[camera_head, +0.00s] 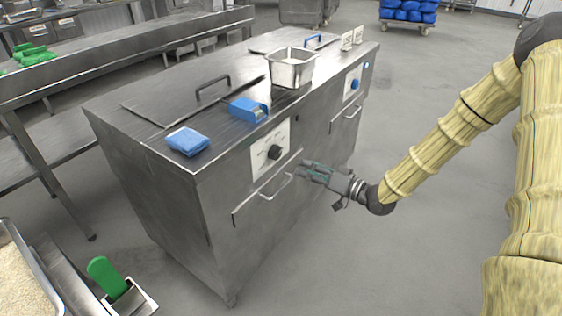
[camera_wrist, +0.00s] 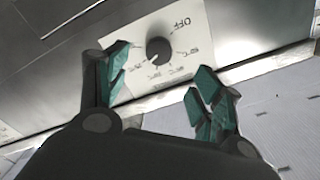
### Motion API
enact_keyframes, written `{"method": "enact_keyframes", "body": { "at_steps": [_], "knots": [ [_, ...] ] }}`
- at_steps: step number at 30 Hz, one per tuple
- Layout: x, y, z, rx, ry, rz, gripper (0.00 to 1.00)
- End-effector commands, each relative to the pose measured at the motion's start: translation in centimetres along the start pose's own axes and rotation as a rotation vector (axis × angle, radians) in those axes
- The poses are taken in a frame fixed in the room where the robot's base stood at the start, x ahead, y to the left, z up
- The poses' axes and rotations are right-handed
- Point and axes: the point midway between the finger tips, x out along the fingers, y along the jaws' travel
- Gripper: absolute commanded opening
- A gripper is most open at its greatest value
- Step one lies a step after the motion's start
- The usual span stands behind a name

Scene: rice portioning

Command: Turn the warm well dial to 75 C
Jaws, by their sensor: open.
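The black dial (camera_head: 274,152) sits on a white label plate (camera_head: 262,159) on the front of the steel cabinet (camera_head: 195,215). In the wrist view the dial (camera_wrist: 159,51) shows ahead, with OFF printed upside down at its upper right and several temperature marks around it, too blurred to read surely. A small pale mark shows at the dial's lower left. My gripper (camera_head: 306,170) is open and empty, in front of the cabinet, to the right of and a little below the dial. In the wrist view my gripper's (camera_wrist: 161,74) teal-padded fingers stand apart, with the dial showing between them; they do not touch it.
A drawer-type handle (camera_head: 275,189) lies below the plate, close to my gripper. A second, blue dial (camera_head: 354,85) is farther right. Floor right of the cabinet is clear.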

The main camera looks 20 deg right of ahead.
Motion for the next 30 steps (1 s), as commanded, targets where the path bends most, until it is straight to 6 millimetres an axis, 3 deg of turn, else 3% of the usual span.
{"method": "enact_keyframes", "body": {
  "at_steps": [6,12,20,30],
  "knots": [
    [0.1,0.2,0.1,-0.366,0.0,0.002,0.67],
    [0.1,0.2,-0.2,-0.606,0.003,0.007,0.67],
    [0.6,0.2,-0.4,-0.69,0.003,0.009,0.67],
    [5.4,0.2,-0.3,-0.689,0.003,0.008,0.67]
  ]
}}
